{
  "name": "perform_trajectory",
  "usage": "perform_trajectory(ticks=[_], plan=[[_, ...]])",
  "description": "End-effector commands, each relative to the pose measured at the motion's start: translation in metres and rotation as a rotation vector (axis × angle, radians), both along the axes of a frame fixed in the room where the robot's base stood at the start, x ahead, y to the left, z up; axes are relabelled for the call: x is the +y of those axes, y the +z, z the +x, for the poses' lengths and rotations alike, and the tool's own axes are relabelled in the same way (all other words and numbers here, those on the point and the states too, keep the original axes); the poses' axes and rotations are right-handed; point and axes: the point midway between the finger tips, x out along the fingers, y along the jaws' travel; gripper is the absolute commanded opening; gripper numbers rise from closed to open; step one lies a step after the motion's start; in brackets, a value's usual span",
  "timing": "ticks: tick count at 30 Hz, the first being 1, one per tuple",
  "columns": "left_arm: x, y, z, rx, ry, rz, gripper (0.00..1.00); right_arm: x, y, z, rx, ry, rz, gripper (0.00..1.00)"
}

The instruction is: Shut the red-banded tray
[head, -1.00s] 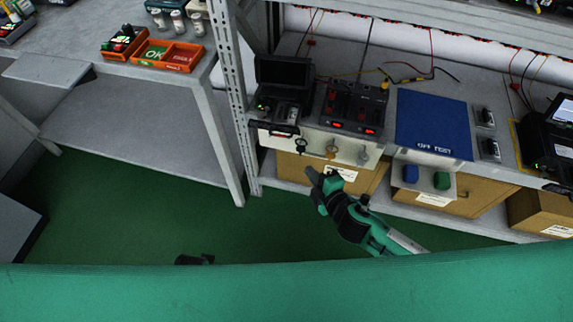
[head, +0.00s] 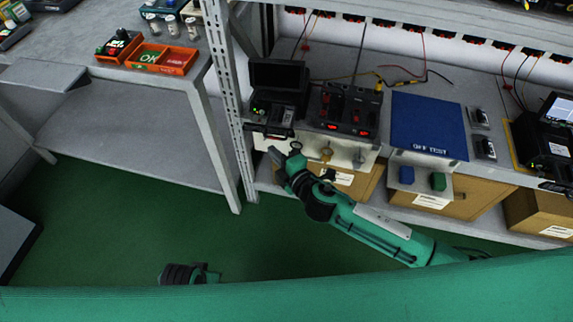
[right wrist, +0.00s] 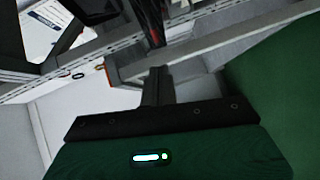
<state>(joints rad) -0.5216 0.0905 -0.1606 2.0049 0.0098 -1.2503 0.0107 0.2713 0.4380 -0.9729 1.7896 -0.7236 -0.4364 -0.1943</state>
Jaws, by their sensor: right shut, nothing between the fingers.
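I cannot make out a tray with a clear red band. On the shelf a tester with a raised black lid (head: 278,75) has a black handled front part (head: 270,132) at the shelf's front edge. My right gripper (head: 273,154) is shut and empty, just below and in front of that edge. In the right wrist view its closed fingers (right wrist: 158,84) point toward the rack, with nothing between them. What seems to be my left gripper (head: 205,273) shows low on the left, over the floor; its fingers are unclear.
A black unit with red lights (head: 345,112) and a blue mat (head: 428,125) lie on the shelf. Cardboard boxes (head: 465,198) stand below. A rack post (head: 226,85) rises left of the tester. A side table (head: 150,125) holds orange bins (head: 162,60). Green floor lies clear between.

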Motion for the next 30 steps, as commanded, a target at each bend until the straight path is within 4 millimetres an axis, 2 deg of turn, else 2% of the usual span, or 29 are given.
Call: perform_trajectory(ticks=[1, 6, 22, 26, 30], plan=[[0.000, 0.000, 0.000, -0.001, 0.000, 0.000, 0.36, -0.005, -0.003, 0.010, -0.002, -0.003, -0.004, 0.00], [0.000, 0.002, 0.001, -0.001, 0.000, 0.001, 0.36, -0.009, -0.007, 0.027, 0.000, -0.002, -0.003, 0.00], [0.000, 0.004, 0.001, -0.004, 0.000, -0.001, 0.36, -0.012, -0.008, 0.038, 0.001, -0.003, -0.003, 0.00], [0.000, 0.004, 0.000, -0.004, 0.000, -0.001, 0.36, -0.019, -0.008, 0.063, 0.000, -0.005, -0.003, 0.00], [0.000, 0.004, 0.000, -0.004, 0.000, -0.001, 0.36, -0.028, -0.008, 0.098, 0.000, -0.005, -0.003, 0.00]])
